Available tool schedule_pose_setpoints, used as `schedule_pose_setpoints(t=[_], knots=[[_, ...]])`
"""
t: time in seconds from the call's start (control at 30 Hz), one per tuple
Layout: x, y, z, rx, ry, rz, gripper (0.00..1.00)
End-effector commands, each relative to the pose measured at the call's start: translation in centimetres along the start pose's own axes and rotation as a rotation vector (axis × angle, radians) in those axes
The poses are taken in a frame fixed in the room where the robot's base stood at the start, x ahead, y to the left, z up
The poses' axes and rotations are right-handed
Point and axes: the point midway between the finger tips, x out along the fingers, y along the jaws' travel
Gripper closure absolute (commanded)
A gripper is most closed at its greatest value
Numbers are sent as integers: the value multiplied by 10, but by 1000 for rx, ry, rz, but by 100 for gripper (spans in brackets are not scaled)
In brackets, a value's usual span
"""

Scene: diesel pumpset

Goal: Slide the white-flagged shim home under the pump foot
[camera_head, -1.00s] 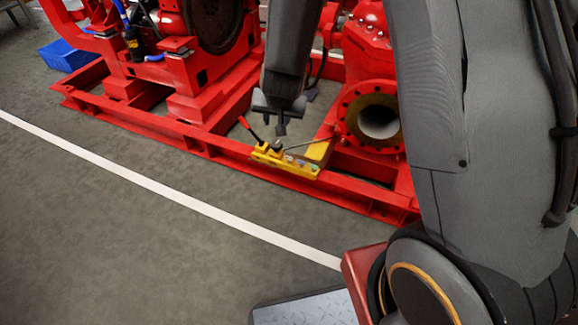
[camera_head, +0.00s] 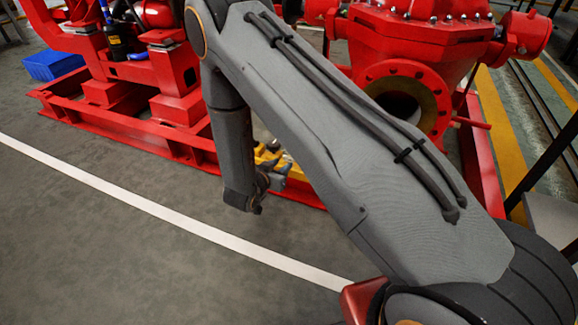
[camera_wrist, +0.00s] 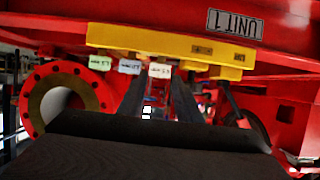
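A white flag (camera_wrist: 160,70), with small unreadable lettering, shows at the edge of a yellow holder (camera_wrist: 170,42) in the wrist view. Its shim cannot be made out. My gripper (camera_wrist: 157,88) has its two dark fingers apart, on either side of the line to the white flag, with nothing seen held between them. Whether the fingertips reach the flag I cannot tell. In the head view the yellow holder (camera_head: 268,154) is mostly hidden behind my arm, and my gripper's wrist end (camera_head: 258,190) hangs in front of it. The pump foot cannot be picked out clearly.
Beside the white flag are a pale blue flag (camera_wrist: 130,66) and a green flag (camera_wrist: 100,61). A red pipe flange (camera_wrist: 62,100) is at the left. The red base rail (camera_head: 150,142) runs along the machine. The grey floor (camera_head: 120,240) in front is clear.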

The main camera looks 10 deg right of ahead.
Motion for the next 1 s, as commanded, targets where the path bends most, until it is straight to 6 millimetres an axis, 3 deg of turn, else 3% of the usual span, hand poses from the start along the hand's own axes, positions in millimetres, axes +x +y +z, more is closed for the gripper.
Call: schedule_pose_setpoints(t=[0.53,0.97,1.0], knots=[[69,1,3,0,8,6,69],[79,1,1,-1,8,4,69],[79,1,1,-1,8,4,74]])
